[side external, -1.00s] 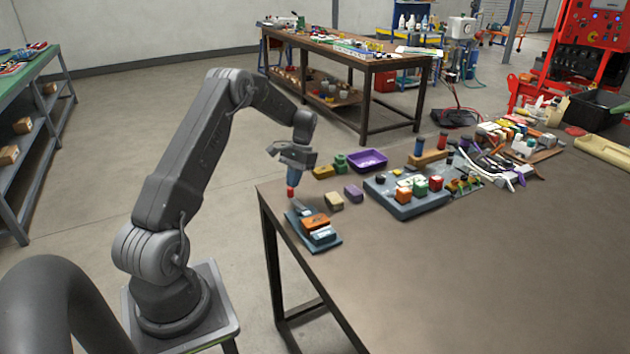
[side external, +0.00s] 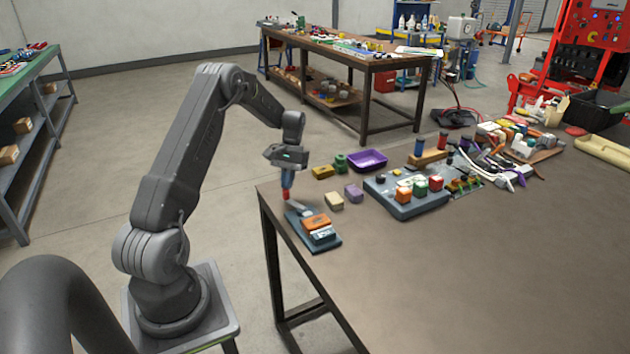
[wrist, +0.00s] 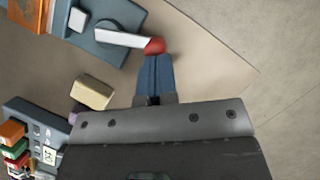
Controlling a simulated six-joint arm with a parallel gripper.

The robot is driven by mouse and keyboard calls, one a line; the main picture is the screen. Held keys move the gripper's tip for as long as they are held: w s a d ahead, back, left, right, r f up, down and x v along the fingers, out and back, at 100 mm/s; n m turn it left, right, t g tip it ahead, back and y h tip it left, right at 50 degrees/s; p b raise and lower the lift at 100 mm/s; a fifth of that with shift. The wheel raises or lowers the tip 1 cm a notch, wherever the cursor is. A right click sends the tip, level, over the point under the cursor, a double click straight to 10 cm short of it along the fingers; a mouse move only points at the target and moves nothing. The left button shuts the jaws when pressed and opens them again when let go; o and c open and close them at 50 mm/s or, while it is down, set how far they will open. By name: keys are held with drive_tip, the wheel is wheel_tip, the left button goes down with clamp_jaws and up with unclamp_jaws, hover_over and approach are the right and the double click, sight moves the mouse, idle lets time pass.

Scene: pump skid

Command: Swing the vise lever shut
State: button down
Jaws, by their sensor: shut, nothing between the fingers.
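The vise (side external: 317,230) sits near the table's left corner, with a blue-grey base and an orange block in it. Its lever (wrist: 122,39) is a light bar with a red knob (wrist: 154,46) at its end; in the wrist view it reaches from a dark round pivot toward my fingers. My gripper (side external: 286,194) points down over the vise's far end, and in the wrist view its blue fingers (wrist: 156,60) are shut and empty. The fingertips are right at the red knob, seemingly touching it; the exact contact is hard to tell.
A tan block (side external: 334,201) and a purple block (side external: 354,193) lie close to the vise. A blue-grey board (side external: 405,208) with coloured blocks stands to the right, and a purple tray (side external: 367,158) behind. The table's front right is clear.

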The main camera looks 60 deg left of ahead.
drive_tip(key=shift+s+n, duration=0.25)
drive_tip(key=shift+n, duration=0.15)
idle(0.8)
idle(0.4)
drive_tip(key=shift+w+a+f, duration=0.1)
drive_tip(key=shift+w+a, duration=0.15)
drive_tip(key=shift+w, duration=0.2)
drive_tip(key=w+a, duration=0.1)
drive_tip(key=w, duration=0.1)
drive_tip(key=shift+w+a, duration=0.35)
drive_tip(key=shift+a, duration=0.05)
drive_tip(key=v, duration=1)
drive_tip(key=shift+d, duration=0.25)
